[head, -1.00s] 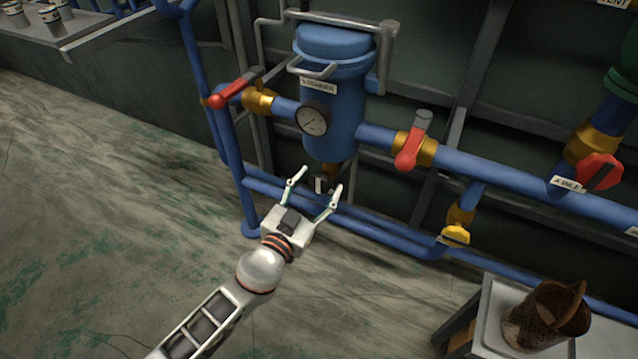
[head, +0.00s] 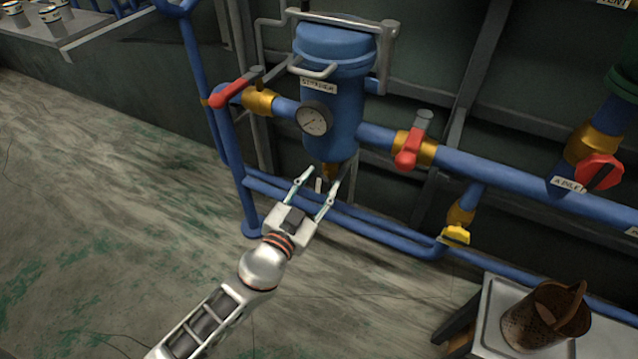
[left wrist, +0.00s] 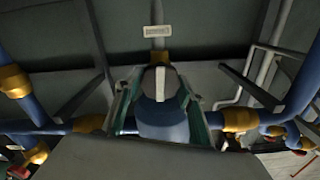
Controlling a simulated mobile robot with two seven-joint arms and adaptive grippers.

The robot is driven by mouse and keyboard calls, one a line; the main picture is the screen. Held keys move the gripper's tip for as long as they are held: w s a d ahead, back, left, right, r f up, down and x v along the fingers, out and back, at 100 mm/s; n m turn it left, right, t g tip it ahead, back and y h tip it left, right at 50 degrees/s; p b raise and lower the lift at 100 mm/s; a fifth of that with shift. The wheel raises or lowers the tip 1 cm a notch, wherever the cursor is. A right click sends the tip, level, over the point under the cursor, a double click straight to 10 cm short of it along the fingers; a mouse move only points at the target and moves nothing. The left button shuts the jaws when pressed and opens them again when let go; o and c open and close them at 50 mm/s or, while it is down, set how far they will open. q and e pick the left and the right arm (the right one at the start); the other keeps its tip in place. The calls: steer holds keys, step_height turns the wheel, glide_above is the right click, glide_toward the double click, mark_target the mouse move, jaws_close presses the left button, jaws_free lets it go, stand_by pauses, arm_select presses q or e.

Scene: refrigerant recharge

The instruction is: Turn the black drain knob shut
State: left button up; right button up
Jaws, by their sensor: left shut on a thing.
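The black drain knob (head: 320,185) sits under the blue strainer (head: 336,110), below a short brass fitting (head: 331,170). In the head view it is mostly hidden by my left gripper (head: 326,178), and only its pale mark shows clearly. In the left wrist view the dark knob (left wrist: 159,82) with its white bar lies between the two fingers, with the blue strainer behind it. My left gripper is shut on the knob. My right gripper is not in view.
A pressure gauge (head: 313,119) is on the strainer. Red-handled valves stand left (head: 233,91) and right (head: 407,152) of it. A blue pipe (head: 380,232) runs low behind the gripper. A rusty bucket (head: 545,318) stands on a table at lower right. The floor at left is clear.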

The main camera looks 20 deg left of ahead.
arm_select(q)
steer(key=m, duration=0.8)
steer(key=shift+d+f+m, duration=0.1)
steer(key=shift+m, duration=0.2)
steer(key=m, duration=0.4)
steer(key=shift+m, duration=2.1)
steer(key=o, duration=1.1)
steer(key=shift+o, duration=0.2)
steer(key=shift+f, duration=0.1)
steer(key=s, duration=1.2)
